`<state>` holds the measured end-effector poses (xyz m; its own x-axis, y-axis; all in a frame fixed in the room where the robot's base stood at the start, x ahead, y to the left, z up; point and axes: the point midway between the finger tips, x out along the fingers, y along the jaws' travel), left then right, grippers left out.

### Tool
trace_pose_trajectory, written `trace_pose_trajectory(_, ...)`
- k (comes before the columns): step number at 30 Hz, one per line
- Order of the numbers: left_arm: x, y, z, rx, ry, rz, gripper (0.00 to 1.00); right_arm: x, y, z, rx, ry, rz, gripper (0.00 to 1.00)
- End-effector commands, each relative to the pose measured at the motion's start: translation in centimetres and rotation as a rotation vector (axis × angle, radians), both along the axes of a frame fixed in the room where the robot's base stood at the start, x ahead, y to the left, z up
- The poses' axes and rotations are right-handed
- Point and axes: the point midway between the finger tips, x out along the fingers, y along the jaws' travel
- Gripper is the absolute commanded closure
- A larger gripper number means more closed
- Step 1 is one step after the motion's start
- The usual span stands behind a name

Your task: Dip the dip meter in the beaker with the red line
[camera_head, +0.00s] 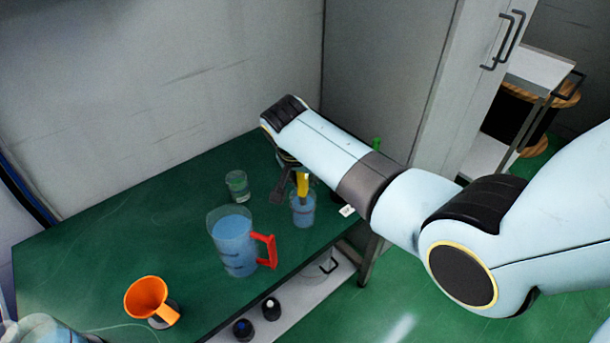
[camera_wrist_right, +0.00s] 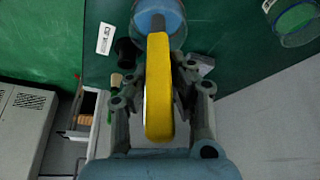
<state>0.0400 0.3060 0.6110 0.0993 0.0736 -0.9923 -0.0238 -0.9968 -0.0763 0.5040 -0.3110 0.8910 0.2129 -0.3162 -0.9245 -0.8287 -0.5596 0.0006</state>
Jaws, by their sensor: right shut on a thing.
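The yellow dip meter (camera_head: 302,184) is upright in my right gripper (camera_head: 290,182), above the right-hand beaker. In the right wrist view the dip meter (camera_wrist_right: 158,95) lies between the fingers of the shut right gripper (camera_wrist_right: 157,75). Its lower end overlaps the mouth of the beaker of blue liquid (camera_wrist_right: 172,12); how deep it reaches is hidden. In the head view this beaker (camera_head: 303,212) seems to carry a faint reddish line. A second beaker (camera_head: 238,187) with a green line stands left of it. My left gripper is not in view.
A large jug of blue liquid (camera_head: 230,240) with a red handle (camera_head: 267,251) stands in front of the beakers. An orange funnel (camera_head: 147,297) is at the front left. A white label (camera_head: 347,211) lies near the table's right edge. The back left of the green table (camera_head: 130,215) is clear.

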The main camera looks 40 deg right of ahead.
Motion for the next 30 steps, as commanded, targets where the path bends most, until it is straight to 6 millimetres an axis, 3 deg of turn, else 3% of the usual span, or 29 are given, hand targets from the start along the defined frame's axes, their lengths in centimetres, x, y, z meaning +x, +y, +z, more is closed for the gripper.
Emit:
trace_pose_trajectory(21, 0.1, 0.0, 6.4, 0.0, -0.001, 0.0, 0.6, 0.0, 0.0, 6.4, 0.0, 0.0, 0.0, 1.0)
trace_pose_trajectory(30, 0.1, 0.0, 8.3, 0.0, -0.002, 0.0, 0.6, 0.0, 0.0, 8.8, 0.0, -0.001, 0.0, 1.0)
